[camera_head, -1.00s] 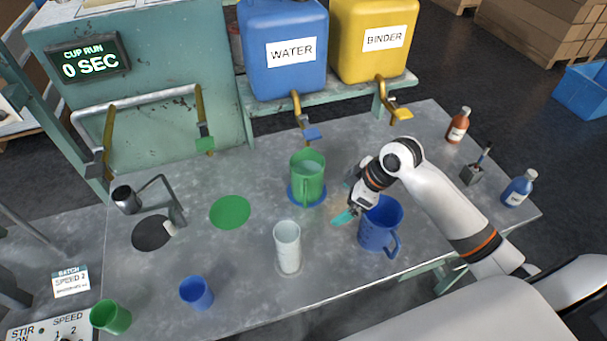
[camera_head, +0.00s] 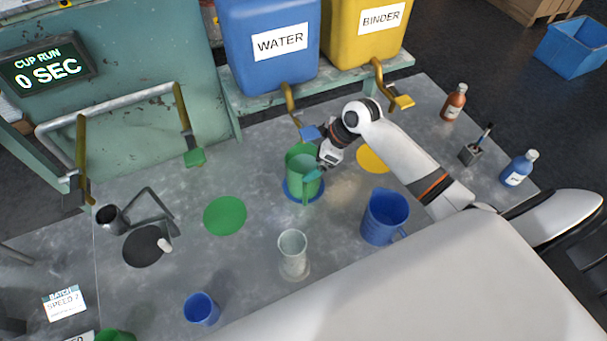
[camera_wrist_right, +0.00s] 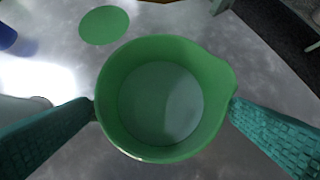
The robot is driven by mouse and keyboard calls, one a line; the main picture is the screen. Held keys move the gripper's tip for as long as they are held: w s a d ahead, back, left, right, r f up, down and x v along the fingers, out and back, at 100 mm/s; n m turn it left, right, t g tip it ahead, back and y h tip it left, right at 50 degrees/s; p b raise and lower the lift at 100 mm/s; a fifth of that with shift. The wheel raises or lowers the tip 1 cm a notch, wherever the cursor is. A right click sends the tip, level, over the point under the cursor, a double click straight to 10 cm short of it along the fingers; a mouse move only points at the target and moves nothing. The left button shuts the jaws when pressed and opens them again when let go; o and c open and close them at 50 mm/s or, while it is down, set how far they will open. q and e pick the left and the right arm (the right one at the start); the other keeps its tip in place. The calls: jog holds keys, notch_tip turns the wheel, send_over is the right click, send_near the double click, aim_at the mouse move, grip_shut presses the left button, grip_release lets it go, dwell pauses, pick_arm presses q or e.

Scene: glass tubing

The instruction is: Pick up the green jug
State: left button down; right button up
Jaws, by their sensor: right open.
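The green jug (camera_head: 297,168) stands upright on the blue disc (camera_head: 290,194) below the blue-handled water tap. Its handle faces the front of the table. My right gripper (camera_head: 318,173) is at the jug's right side, near its rim. In the right wrist view, the green jug (camera_wrist_right: 117,128) lies between the two teal fingers, one on each side of its rim. The fingers are open, and I cannot tell whether they touch the wall. A pale grey-green surface shows inside the jug. My left gripper is not in view.
A blue jug (camera_head: 384,218) and a clear glass cylinder (camera_head: 293,256) stand in front. A yellow disc (camera_head: 373,159) lies to the right. The blue water tap lever (camera_head: 309,133) hangs close behind the jug. The green disc (camera_head: 225,215) to the left is bare.

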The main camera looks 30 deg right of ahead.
aim_at(306, 166)
jog(key=p+x, duration=0.1)
jog(key=x, duration=0.3)
jog(key=shift+f+p, duration=0.25)
jog(key=shift+p, duration=0.15)
jog(key=shift+w+a+f, duration=0.15)
jog(key=shift+f, duration=0.2)
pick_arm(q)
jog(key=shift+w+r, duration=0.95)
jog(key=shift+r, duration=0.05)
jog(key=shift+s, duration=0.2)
pick_arm(e)
jog(key=c, duration=0.9)
